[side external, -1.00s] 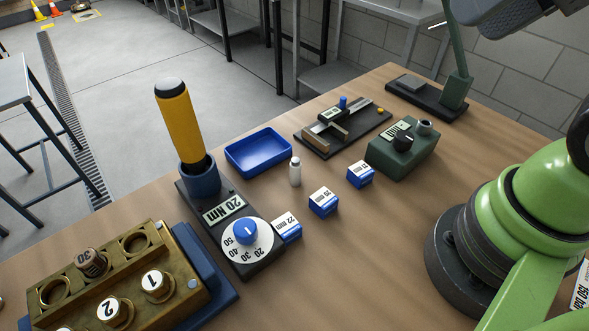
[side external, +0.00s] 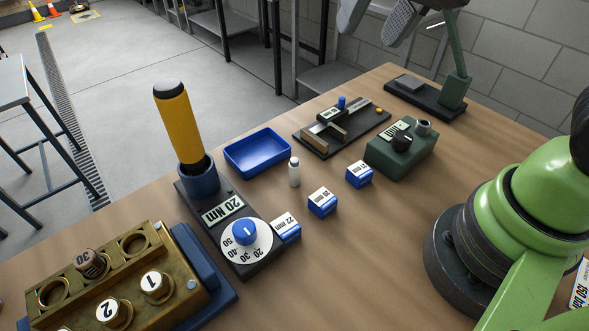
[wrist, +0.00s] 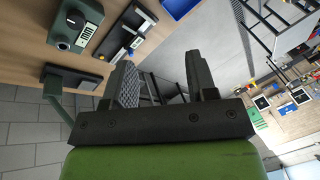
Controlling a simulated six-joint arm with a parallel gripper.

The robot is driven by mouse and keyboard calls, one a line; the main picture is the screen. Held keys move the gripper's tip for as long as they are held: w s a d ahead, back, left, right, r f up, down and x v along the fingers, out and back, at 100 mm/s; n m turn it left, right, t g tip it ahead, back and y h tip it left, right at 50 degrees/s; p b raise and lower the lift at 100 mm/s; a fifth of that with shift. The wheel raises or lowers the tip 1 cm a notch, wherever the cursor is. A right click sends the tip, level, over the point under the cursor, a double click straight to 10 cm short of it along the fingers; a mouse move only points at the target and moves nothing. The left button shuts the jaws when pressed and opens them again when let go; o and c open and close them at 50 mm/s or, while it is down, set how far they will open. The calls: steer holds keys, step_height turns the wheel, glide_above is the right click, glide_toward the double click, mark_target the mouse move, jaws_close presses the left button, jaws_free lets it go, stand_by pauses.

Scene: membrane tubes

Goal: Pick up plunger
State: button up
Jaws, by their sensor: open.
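No part is labelled as the plunger, and I cannot tell for sure which one it is. A yellow cylinder with dark ends (side external: 178,122) stands slightly tilted in a blue cup (side external: 201,180) at the back of a dark dial base. A small blue-topped post (side external: 341,102) stands on a dark fixture (side external: 318,142) farther back. My gripper (side external: 376,22) is at the top of the side view, high beyond the bench's back part. In the wrist view my gripper (wrist: 161,68) has its fingers apart with nothing between them.
A brass block (side external: 140,262) with numbered plugs is front left. A blue tray (side external: 257,153), white bottle (side external: 294,172), blue-and-white blocks (side external: 322,201), and green box (side external: 401,145) stand across the bench. A lamp-like stand (side external: 457,85) is at the back right. Bare wood lies in front.

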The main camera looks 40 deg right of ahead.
mark_target(294, 160)
steer(key=w+a+f+g, duration=0.1)
steer(key=w+a+f, duration=0.1)
steer(key=f, duration=0.5)
steer(key=w+a+f+m+g+h, duration=0.1)
steer(key=w+a+f, duration=0.1)
steer(key=f, duration=0.4)
steer(key=w+a+f+m+g, duration=0.1)
steer(key=w+f, duration=0.2)
steer(key=f, duration=0.4)
steer(key=shift+a+f+g+h, duration=0.3)
steer(key=shift+a, duration=0.1)
step_height(294, 160, down, 6)
steer(key=shift+r, duration=0.1)
jaws_close()
